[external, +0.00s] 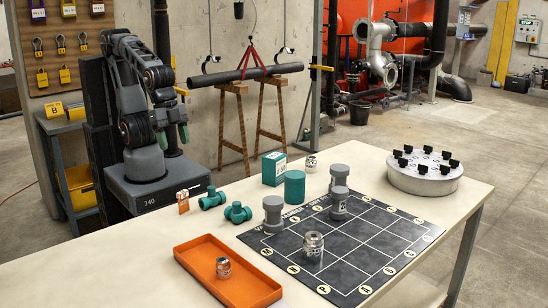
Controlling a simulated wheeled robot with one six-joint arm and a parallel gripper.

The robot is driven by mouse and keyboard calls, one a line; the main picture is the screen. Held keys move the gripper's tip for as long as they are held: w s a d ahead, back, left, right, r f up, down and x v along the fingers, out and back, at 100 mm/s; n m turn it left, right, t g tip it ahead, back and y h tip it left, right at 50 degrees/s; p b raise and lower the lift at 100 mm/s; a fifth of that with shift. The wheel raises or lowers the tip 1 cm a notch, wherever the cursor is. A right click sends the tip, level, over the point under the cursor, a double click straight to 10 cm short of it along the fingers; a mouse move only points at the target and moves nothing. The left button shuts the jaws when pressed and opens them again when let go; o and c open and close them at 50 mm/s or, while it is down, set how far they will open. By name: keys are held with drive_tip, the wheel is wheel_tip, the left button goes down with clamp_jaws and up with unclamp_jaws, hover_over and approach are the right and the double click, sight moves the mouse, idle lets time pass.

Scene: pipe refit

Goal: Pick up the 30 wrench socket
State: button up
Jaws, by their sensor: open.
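Three small shiny metal pieces that look like wrench sockets show in the external view. One socket (223,267) stands in the orange tray (183,262). Another socket (313,245) stands on the dark gridded mat (365,228), near its front. A third (311,162) stands on the bench behind the mat. Their markings are too small to read, so I cannot tell which is the 30. My gripper (172,137) has green fingertips, is open and empty, and hangs above the bench's back left, well apart from all three.
Grey fittings (272,213) stand on the mat's left and back. A round fixture (424,175) with black knobs is at right. The bench's front left is clear.

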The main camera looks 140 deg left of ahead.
drive_tip(key=shift+o, duration=0.4)
drive_tip(key=shift+o, duration=0.9)
drive_tip(key=shift+a, duration=0.1)
